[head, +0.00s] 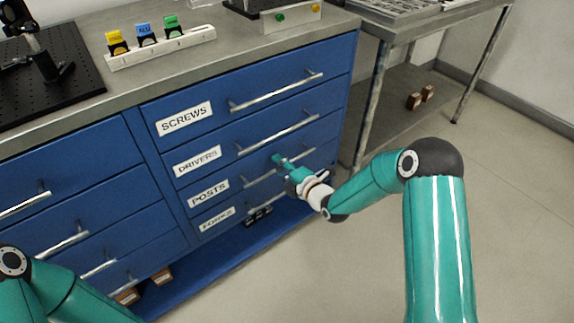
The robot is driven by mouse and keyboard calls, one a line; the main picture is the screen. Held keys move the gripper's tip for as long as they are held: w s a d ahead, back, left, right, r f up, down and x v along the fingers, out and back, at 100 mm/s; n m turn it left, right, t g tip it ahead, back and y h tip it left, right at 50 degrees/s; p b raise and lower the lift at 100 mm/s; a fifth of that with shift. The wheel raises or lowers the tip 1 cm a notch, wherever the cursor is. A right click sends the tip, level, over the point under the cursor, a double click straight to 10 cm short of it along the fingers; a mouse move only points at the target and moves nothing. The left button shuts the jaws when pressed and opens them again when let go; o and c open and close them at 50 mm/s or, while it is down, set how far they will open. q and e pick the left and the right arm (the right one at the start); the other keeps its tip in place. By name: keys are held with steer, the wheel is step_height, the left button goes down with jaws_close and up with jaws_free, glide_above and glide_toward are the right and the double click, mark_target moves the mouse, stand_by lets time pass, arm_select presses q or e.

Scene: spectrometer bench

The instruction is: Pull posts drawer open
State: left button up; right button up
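The posts drawer (232,186) is the third one down in the right-hand stack of the blue cabinet, with a white POSTS label (208,193) at its left. It looks flush with the drawers around it. Its metal bar handle (257,180) is partly hidden by my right gripper. My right gripper (280,162) is at the right part of this drawer front, reaching in from the right. Its fingers are small and overlap the handle area, so I cannot tell whether they are open or shut or touch the bar. My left gripper is outside the view; only part of my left arm shows at lower left.
The screws (215,113) and drivers (225,151) drawers lie above, the forks drawer (217,218) below; all look shut. The bench top (240,45) bears a white rack (160,48) with coloured blocks. A metal side table (395,30) stands right. Floor (515,200) right is clear.

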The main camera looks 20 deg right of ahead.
jaws_close()
stand_by(0.3)
